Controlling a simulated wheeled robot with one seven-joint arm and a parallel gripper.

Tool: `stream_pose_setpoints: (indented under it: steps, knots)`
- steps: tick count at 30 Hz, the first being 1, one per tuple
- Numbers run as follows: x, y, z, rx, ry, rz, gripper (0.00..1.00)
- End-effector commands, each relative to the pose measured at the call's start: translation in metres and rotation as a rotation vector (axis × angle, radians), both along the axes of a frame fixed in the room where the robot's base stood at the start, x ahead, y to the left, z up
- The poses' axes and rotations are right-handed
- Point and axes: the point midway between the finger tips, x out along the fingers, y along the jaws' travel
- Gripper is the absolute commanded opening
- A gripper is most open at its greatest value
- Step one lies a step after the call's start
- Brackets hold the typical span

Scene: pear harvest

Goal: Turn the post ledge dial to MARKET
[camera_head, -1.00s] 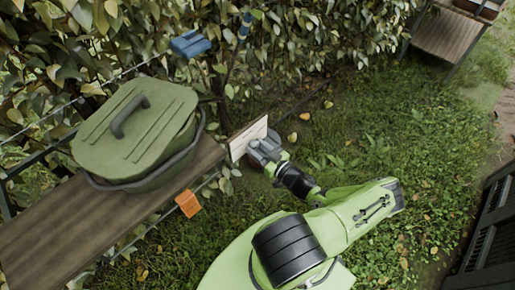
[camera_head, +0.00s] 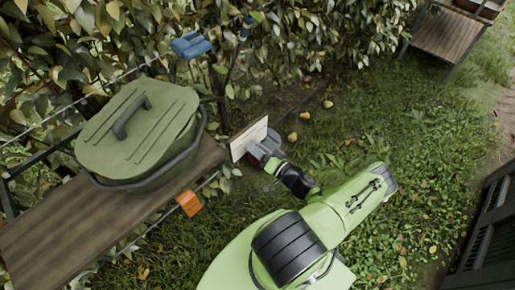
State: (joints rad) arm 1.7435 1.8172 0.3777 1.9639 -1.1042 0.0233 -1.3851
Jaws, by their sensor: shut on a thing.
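A pale board (camera_head: 249,139) stands at the right end of the wooden ledge (camera_head: 75,222), in the middle of the head view. My gripper (camera_head: 262,150) is up against the front of this board, reached by my green arm from the lower right. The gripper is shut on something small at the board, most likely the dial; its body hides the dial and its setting. A reddish bit (camera_head: 254,160) shows at the gripper's edge. No MARKET lettering can be read.
A green lidded tub (camera_head: 140,130) sits on the ledge. An orange block (camera_head: 188,203) is at the ledge's front edge. A blue object (camera_head: 191,46) hangs by the hedge. Several pears lie on the grass. A wooden table (camera_head: 446,35) stands at the back right.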

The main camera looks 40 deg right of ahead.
Motion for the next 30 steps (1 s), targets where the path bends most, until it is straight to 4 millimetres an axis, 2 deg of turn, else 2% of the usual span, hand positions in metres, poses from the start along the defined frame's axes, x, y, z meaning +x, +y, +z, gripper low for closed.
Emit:
stream_pose_setpoints:
  steps: [13,30]
  knots:
    - [-0.0003,0.0,0.0001,0.223,0.007,-0.001,0.14]
    - [-0.0003,0.0,0.0,0.255,0.008,-0.001,0.14]
